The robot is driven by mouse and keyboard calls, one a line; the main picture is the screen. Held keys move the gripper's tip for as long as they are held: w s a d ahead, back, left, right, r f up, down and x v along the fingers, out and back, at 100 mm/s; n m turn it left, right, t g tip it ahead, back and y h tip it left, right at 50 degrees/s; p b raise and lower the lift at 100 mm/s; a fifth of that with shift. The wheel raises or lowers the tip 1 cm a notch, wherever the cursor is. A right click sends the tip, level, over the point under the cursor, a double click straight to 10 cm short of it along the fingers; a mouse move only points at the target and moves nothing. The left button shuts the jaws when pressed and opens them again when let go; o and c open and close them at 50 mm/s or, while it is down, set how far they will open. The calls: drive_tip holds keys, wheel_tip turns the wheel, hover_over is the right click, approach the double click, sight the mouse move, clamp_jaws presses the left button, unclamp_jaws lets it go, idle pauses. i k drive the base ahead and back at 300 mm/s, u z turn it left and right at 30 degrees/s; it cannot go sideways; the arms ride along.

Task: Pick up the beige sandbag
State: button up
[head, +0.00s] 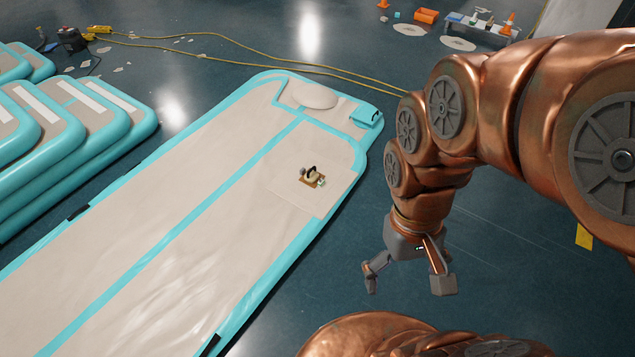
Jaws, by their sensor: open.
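A beige, rounded, flat-lying bag (314,97), which looks like the sandbag, lies at the far end of a long inflatable track (150,235) with a beige top and turquoise edges. Its colour nearly matches the track surface. My gripper (408,284) is open and empty, pointing down over the dark floor to the right of the track. It is well apart from the bag, nearer to me. Nothing hides the bag.
Stacked inflatable tracks (75,125) stand at left. A yellow hose (250,57) crosses the floor behind. A low bench (483,30) with items stands far right.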

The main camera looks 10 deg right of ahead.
sight(312, 175)
drive_tip(key=z, duration=0.4)
drive_tip(key=i, duration=1.4)
drive_tip(key=u, duration=2.4)
